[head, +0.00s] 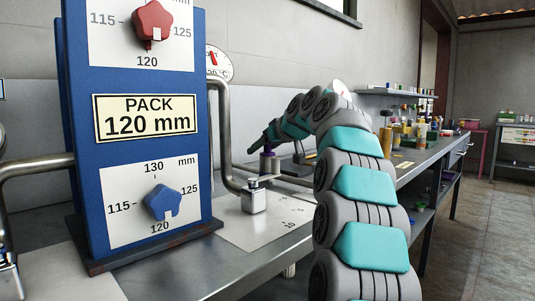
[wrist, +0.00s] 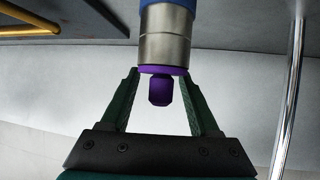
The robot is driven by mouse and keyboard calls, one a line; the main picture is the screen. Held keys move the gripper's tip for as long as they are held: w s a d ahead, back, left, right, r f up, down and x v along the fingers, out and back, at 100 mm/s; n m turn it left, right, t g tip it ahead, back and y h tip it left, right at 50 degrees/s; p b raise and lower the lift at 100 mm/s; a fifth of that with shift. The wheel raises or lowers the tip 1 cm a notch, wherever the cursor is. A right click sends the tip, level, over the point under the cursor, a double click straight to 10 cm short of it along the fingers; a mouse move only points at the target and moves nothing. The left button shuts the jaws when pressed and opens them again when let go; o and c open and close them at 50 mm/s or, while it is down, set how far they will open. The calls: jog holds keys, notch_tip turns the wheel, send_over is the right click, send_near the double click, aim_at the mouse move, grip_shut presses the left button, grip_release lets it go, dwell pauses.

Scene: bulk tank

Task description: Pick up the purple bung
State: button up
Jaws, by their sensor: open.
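The purple bung (wrist: 160,90) shows in the wrist view as a short, narrow plug with a wider purple flange. The flange is against the end of a metal cylinder (wrist: 165,48). My gripper (wrist: 160,74) is open, with one dark green finger on each side of the bung. Gaps show between the fingers and the narrow plug, and nothing is held. In the head view a small purple patch (head: 267,149) shows above a grey cylinder on the bench, close to the dark end of my arm.
A blue panel (head: 132,185) with red and blue knobs and a "PACK 120 mm" label stands at the left. A metal weight-like block (head: 254,197) and a bent pipe (head: 226,135) are near the arm. Several small items crowd the bench (head: 405,175) behind.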

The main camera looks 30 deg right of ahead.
grip_shut()
dwell(0.4)
jog(key=shift+r, duration=0.1)
dwell(0.3)
